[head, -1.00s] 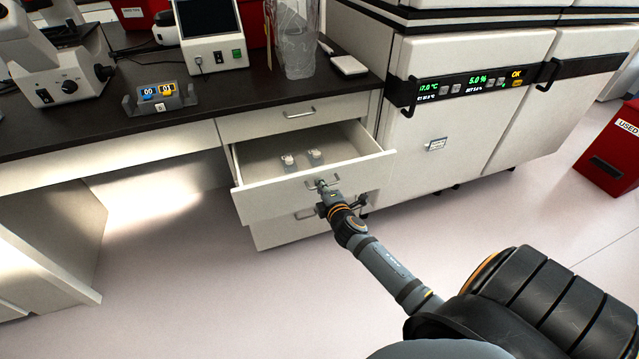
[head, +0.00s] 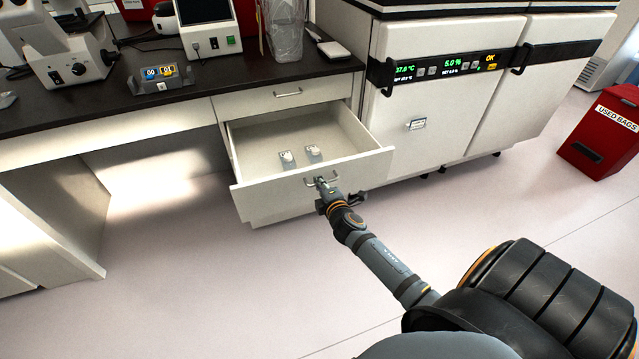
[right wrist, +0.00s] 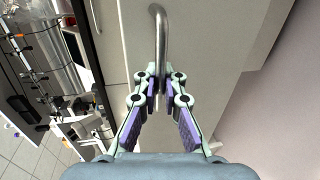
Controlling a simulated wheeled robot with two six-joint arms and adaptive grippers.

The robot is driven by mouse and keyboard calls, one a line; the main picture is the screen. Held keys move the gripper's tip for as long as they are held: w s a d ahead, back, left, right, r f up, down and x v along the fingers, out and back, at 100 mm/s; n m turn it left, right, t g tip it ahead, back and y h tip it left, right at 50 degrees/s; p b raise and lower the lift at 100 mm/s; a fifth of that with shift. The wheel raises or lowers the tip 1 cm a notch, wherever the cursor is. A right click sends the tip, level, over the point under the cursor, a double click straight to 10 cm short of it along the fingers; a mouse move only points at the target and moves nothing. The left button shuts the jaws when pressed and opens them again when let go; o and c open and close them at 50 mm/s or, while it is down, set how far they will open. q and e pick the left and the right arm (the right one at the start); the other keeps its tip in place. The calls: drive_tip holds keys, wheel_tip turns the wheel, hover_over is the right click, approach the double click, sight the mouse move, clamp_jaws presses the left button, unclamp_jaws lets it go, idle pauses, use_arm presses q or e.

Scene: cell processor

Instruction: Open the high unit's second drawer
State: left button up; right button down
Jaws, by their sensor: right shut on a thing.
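The high unit is the white drawer stack under the dark bench. In the right wrist view the fingers (right wrist: 159,88) close around the lower part of the handle bar. The top drawer (head: 285,95) is shut. My left gripper is not in view.
The bench top (head: 90,105) holds a microscope, a small holder (head: 160,78) and a device with a screen. A white incubator (head: 425,100) stands right beside the drawers. A red bin (head: 605,135) is at the right. The floor in front is clear.

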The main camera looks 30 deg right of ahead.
drive_tip(key=shift+r, duration=0.1)
drive_tip(key=c, duration=1.8)
unclamp_jaws()
drive_tip(key=shift+s, duration=0.1)
drive_tip(key=v, duration=1.2)
drive_tip(key=shift+d, duration=0.15)
